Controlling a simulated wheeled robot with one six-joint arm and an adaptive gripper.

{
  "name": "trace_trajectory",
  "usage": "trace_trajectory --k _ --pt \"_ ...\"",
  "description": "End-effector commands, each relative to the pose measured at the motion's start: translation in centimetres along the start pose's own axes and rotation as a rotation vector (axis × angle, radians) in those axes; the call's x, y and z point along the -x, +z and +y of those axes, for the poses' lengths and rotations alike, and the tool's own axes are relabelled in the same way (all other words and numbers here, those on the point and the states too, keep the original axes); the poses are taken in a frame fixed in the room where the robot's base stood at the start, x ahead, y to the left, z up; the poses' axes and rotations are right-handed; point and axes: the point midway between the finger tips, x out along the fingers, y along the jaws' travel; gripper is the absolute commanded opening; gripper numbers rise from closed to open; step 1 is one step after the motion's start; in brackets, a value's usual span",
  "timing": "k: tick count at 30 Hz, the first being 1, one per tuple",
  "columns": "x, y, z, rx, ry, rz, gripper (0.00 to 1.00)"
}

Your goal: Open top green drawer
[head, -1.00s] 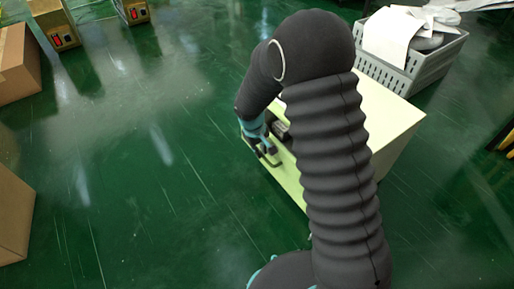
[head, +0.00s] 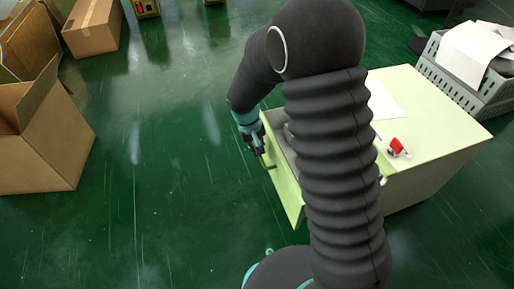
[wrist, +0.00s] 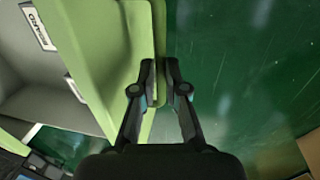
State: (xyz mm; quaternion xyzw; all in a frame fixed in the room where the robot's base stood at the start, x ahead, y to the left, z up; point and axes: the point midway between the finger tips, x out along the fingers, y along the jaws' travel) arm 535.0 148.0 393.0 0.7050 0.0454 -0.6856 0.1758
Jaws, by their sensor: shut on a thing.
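The top green drawer (head: 288,196) is pulled out from the pale green cabinet (head: 440,115), and its grey inside shows. My gripper (head: 262,158) is at the outer face of the drawer front, shut on the drawer handle (head: 270,165). In the wrist view my gripper (wrist: 160,72) has its fingertips close together beside the green drawer front (wrist: 100,50); the part between them is mostly hidden. The grey drawer inside (wrist: 35,85) lies to the left, with a white label (wrist: 38,28). My arm covers part of the drawer and cabinet in the head view.
A red and white item (head: 397,148) and a white sheet (head: 383,100) are on the cabinet top. A grey crate (head: 455,85) with papers stands behind it. Cardboard boxes (head: 45,140) stand at the left. The green floor (head: 160,200) between is clear.

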Motion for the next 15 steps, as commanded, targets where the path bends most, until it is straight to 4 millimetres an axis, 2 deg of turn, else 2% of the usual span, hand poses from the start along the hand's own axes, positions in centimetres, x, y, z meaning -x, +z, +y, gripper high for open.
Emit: trace_trajectory --k 11,12,14,15 --pt "0.14 -0.40 -0.18 -0.002 -0.002 0.012 0.00" --pt "0.14 -0.40 -0.18 -0.001 -0.002 0.012 0.22" --pt "0.13 -0.35 -0.18 -0.001 -0.002 0.010 0.37" --pt "0.12 -0.31 -0.18 -0.001 -0.002 0.009 0.37"
